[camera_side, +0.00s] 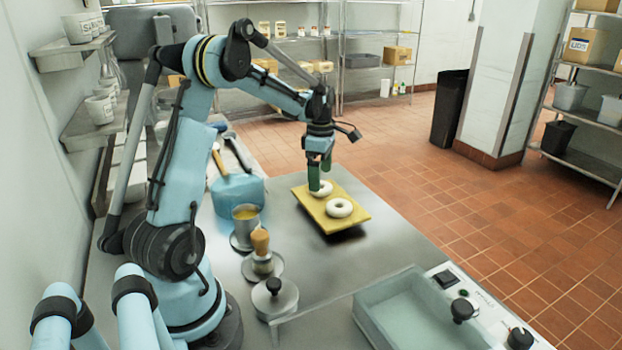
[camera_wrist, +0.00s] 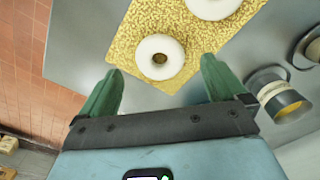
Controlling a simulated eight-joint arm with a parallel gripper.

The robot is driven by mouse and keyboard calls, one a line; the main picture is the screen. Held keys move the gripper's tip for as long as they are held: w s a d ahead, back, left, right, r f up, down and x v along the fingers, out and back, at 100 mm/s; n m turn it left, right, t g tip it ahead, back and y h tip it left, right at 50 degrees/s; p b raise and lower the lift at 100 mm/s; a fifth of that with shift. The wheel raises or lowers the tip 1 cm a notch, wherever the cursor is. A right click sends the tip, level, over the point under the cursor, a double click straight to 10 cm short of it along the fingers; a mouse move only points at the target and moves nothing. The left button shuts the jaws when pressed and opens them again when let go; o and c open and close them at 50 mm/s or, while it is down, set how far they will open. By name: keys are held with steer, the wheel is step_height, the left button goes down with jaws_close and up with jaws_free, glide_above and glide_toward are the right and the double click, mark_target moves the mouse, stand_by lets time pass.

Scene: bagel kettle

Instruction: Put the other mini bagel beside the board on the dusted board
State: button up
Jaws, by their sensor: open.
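The dusted board (camera_side: 357,213) is a yellow, speckled slab on the steel table; it also shows in the wrist view (camera_wrist: 125,50). Two pale mini bagels lie on it. The near bagel (camera_side: 338,214) is around the middle of its front half. The far bagel (camera_side: 325,194) lies at the far end, partly hidden by a finger, and shows near the board's edge in the wrist view (camera_wrist: 143,52). My gripper (camera_side: 320,178) has green fingers, open and empty, just above or around the far bagel; contact cannot be told. No bagel shows beside the board.
Left of the board stand a cup of yellow contents (camera_side: 245,213), a wooden-handled tool (camera_side: 261,242), a lidded pot (camera_side: 275,300) and a blue container (camera_side: 238,192) with tools. A water-filled basin (camera_side: 415,318) is at the front right. The table right of the board is clear.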

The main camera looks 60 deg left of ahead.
step_height(320, 180, up, 9)
steer(key=d+r+m+t, duration=0.1)
steer(key=d+r+m, duration=0.1)
steer(key=d+m, duration=0.35)
steer(key=s+d+f+m+t, duration=0.1)
steer(key=s+d+m+t, duration=0.2)
steer(key=d+m, duration=0.7)
steer(key=s+d+f+m+t, duration=0.2)
steer(key=s+d+m, duration=0.3)
steer(key=d+m, duration=0.6)
steer(key=shift+d+f+m+t, duration=0.15)
steer(key=shift+f+m+t, duration=0.2)
steer(key=shift+t, duration=0.25)
